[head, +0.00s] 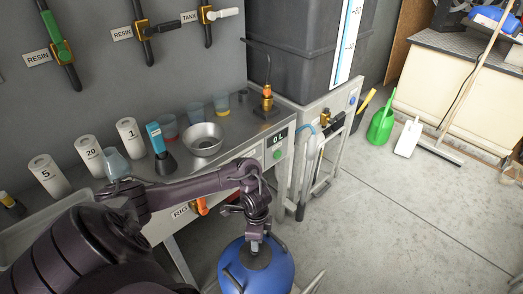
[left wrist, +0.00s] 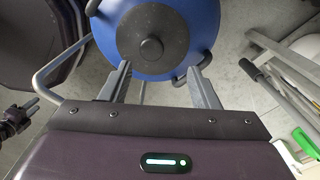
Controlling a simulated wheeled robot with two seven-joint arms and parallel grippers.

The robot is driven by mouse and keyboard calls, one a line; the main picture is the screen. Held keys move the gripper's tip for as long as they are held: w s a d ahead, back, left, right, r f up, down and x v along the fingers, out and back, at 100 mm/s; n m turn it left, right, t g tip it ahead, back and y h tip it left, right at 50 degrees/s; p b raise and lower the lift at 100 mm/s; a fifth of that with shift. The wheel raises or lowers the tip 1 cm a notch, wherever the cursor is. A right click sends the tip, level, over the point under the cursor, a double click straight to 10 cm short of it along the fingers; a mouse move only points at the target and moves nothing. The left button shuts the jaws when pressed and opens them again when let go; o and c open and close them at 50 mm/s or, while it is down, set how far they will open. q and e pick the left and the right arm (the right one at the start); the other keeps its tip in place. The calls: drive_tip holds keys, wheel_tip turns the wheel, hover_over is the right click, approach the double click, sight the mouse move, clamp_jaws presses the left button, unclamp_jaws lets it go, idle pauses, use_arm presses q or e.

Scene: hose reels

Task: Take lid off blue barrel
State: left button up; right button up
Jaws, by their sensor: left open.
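The blue barrel (head: 278,270) stands on the floor at the bottom middle of the head view, cut off by the frame edge. Its round dark grey lid (left wrist: 175,30) with a central knob (left wrist: 151,48) sits on top and faces me in the left wrist view. My left gripper (head: 255,245) points down over the lid, at the end of the arm from the left. In the left wrist view its two fingers (left wrist: 162,85) are apart, with nothing between them, below the knob in the picture. My right gripper (left wrist: 28,112) shows small at the left wrist view's left edge; its opening is unclear.
The workbench (head: 230,130) with a metal bowl (head: 203,139), white canisters and cups lies behind my arm. A grey tubular frame (left wrist: 60,70) shows beside the barrel. A green dustpan (head: 381,125) and broom lie farther right.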

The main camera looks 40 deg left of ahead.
use_arm(q)
drive_tip(key=f, duration=0.2)
drive_tip(key=f+b, duration=0.1)
drive_tip(key=f, duration=0.1)
drive_tip(key=s+f, duration=0.1)
drive_tip(key=shift+d+f, duration=0.25)
drive_tip(key=shift+f, duration=0.15)
drive_tip(key=shift+f+b, duration=0.35)
drive_tip(key=shift+f, duration=0.1)
use_arm(e)
drive_tip(key=w, duration=0.1)
drive_tip(key=w+r, duration=0.1)
drive_tip(key=w, duration=0.1)
drive_tip(key=shift+w+a+r, duration=0.15)
drive_tip(key=shift+a, duration=0.2)
use_arm(q)
drive_tip(key=c, duration=1.1)
drive_tip(key=shift+r, duration=0.15)
